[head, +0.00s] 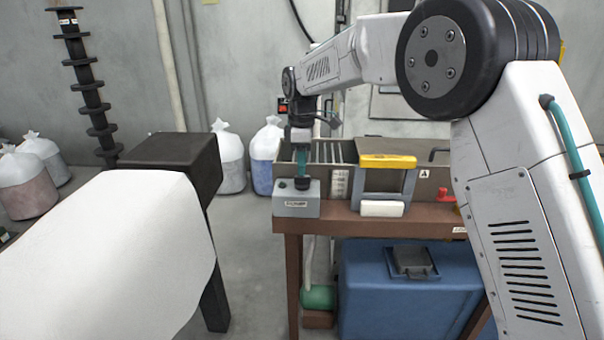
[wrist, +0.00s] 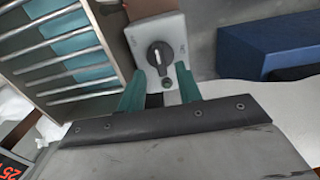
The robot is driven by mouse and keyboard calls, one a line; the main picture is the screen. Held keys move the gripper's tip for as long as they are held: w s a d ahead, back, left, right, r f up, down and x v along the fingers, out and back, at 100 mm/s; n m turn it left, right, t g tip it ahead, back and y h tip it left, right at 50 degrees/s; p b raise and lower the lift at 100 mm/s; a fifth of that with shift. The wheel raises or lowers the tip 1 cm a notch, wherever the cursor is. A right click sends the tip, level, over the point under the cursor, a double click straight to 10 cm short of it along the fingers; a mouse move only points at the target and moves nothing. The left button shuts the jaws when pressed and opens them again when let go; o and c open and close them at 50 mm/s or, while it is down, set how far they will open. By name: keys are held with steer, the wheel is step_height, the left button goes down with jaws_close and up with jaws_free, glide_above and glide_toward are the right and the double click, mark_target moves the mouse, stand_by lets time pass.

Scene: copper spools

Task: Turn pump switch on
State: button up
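The pump switch is a light grey box (head: 296,203) with a "PUMP" label, at the left front corner of the brown bench. Its black rotary knob (wrist: 160,56) faces the wrist camera, its pale mark toward the upper part of the picture. The position markings are too small to read. My gripper (head: 302,168) is above the box, pointing down. In the wrist view my gripper's (wrist: 160,72) teal fingers are spread apart, with the knob just beyond and between their tips. It holds nothing. Contact with the knob cannot be told.
A slatted tank (head: 332,152) stands behind the switch, with a yellow-topped frame (head: 387,162) to its right. A blue case (head: 375,300) sits below the bench (head: 345,222). White bags (head: 265,155) stand on the floor behind. Free floor lies left of the bench.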

mark_target(302, 181)
steer(key=shift+f, duration=1.8)
jaws_close()
